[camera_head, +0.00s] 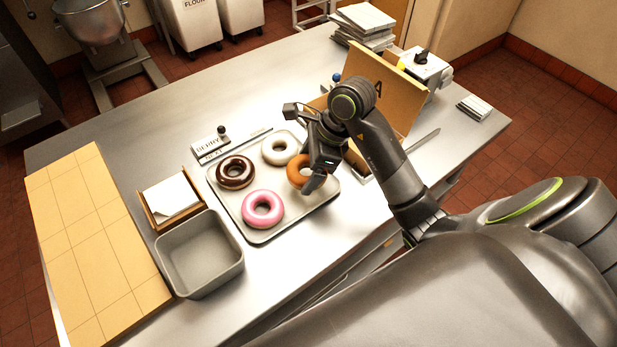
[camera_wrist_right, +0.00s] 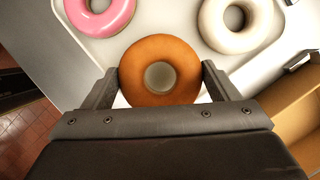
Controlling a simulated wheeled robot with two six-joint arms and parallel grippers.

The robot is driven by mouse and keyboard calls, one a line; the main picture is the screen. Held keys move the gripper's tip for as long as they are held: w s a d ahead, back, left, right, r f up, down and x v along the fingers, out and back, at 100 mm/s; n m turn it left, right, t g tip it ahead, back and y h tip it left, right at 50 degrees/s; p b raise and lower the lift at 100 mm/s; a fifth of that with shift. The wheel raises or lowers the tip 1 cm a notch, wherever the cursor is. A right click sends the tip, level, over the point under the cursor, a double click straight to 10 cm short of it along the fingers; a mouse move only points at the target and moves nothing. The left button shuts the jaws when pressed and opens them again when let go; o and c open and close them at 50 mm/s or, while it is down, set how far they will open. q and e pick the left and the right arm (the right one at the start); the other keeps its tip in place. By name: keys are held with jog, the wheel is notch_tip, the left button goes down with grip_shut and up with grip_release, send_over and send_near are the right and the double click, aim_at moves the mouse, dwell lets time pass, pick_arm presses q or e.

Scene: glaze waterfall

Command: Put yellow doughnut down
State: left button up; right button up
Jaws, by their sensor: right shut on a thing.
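The doughnut in my grip is orange-brown, the nearest in colour to yellow, and shows in the head view (camera_head: 297,169) and right wrist view (camera_wrist_right: 137,62). My right gripper (camera_head: 308,174) is shut on it, one finger on each side of the ring. It is over the right part of the grey tray (camera_head: 258,238); I cannot tell whether it touches the tray. A chocolate doughnut (camera_head: 235,182), a white doughnut (camera_head: 268,149) and a pink doughnut (camera_head: 249,214) lie on the tray. My left gripper is not in view.
A grey bin (camera_head: 201,285) and a wooden paper box (camera_head: 171,218) stand left of the tray. A cardboard box (camera_head: 395,92) stands behind my right arm. A pale tiled board (camera_head: 85,235) covers the table's left side.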

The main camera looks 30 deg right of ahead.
jog(key=shift+f+p, duration=0.35)
jog(key=shift+f, duration=1.35)
jog(key=o, duration=0.9)
jog(key=shift+r, duration=0.1)
